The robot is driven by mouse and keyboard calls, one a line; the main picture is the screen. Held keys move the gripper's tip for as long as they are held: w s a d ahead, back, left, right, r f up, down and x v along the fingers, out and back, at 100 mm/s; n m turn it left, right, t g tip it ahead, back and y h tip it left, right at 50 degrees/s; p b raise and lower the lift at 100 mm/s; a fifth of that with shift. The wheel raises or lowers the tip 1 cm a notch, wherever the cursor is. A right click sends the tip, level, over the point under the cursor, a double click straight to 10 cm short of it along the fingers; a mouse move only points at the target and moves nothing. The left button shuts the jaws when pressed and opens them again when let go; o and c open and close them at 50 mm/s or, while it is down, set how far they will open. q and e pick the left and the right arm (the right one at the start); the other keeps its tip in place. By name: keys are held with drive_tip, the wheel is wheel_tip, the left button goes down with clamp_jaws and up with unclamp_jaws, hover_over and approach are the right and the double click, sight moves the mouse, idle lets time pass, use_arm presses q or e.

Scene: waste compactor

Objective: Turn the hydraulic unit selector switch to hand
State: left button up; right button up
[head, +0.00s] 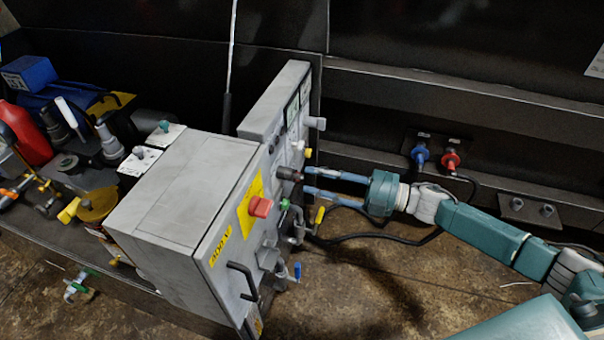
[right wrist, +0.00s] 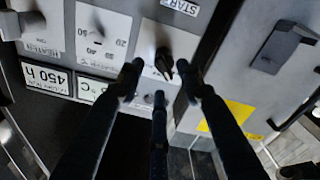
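The grey control unit (head: 175,195) stands in the middle of the head view, with its switch panel facing right. In the right wrist view a black selector knob (right wrist: 164,62) sits on a light plate on the panel; the lettering beside it is too small to read. My right gripper (head: 307,181) reaches the panel from the right. In the right wrist view its fingers (right wrist: 163,82) are spread, with the knob between and just beyond the tips. I cannot tell whether they touch it. A dark round part (head: 288,174) shows at the fingertips in the head view. My left gripper is not in view.
A red button (head: 261,207) on a yellow plate, a black handle (head: 243,281) and a yellow-handled valve (head: 320,215) project from the panel near my right gripper. Blue (head: 420,155) and red (head: 451,160) connectors are on the wall behind. Clutter with a red container (head: 24,133) lies left.

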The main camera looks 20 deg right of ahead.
drive_tip(key=v, duration=0.7)
idle(0.3)
